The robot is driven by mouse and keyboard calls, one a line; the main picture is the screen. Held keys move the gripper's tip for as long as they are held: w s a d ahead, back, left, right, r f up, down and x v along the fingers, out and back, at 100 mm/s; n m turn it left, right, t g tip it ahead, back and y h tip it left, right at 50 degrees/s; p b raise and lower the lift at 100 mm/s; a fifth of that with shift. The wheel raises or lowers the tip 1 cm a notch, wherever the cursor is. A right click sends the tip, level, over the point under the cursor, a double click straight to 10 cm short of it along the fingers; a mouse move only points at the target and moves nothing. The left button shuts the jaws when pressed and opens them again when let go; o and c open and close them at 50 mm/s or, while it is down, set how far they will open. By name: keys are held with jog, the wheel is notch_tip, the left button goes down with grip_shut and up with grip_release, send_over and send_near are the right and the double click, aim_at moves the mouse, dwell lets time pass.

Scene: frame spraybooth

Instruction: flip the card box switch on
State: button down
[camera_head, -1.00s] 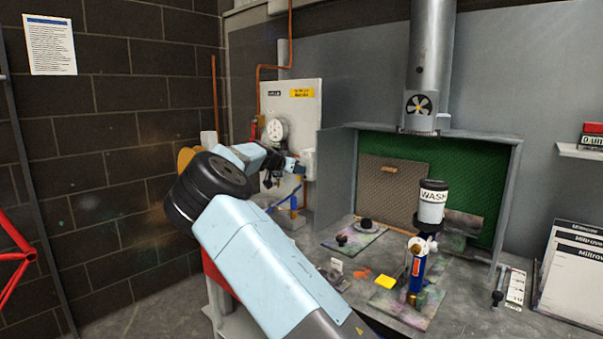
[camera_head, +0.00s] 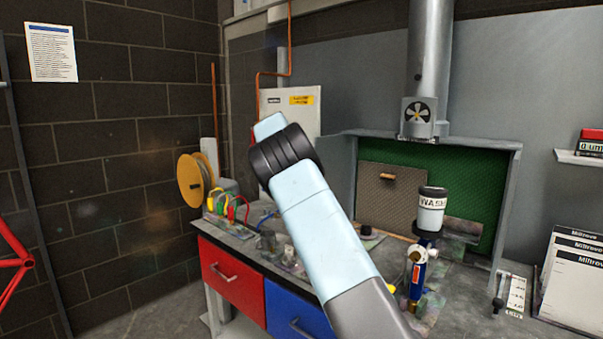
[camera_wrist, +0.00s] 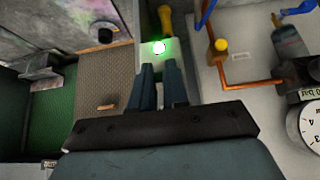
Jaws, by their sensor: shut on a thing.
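In the wrist view a white box, which looks like the card box switch (camera_wrist: 147,58), sits just ahead of my fingertips. A bright green-white light glows on its face. My gripper (camera_wrist: 159,70) is shut on part of this box, with one finger on each side of a pale strip. Exactly which part lies between the fingers is hard to tell. In the head view my arm hides the gripper and the box in front of the pale wall panel (camera_head: 306,107).
The wrist view shows a copper pipe (camera_wrist: 236,86), a yellow knob (camera_wrist: 221,44) and a round gauge (camera_wrist: 311,126) at right.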

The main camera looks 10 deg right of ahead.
jog(key=shift+w+a+r, duration=0.1)
jog(key=shift+a+r, duration=0.1)
jog(key=shift+r, duration=0.1)
jog(key=c, duration=1.5)
grip_release()
jog(key=shift+c, duration=0.2)
jog(key=o, duration=0.4)
jog(key=shift+d+f, duration=0.1)
jog(key=shift+f, duration=0.05)
jog(key=v, duration=1.3)
jog(key=shift+r, duration=0.35)
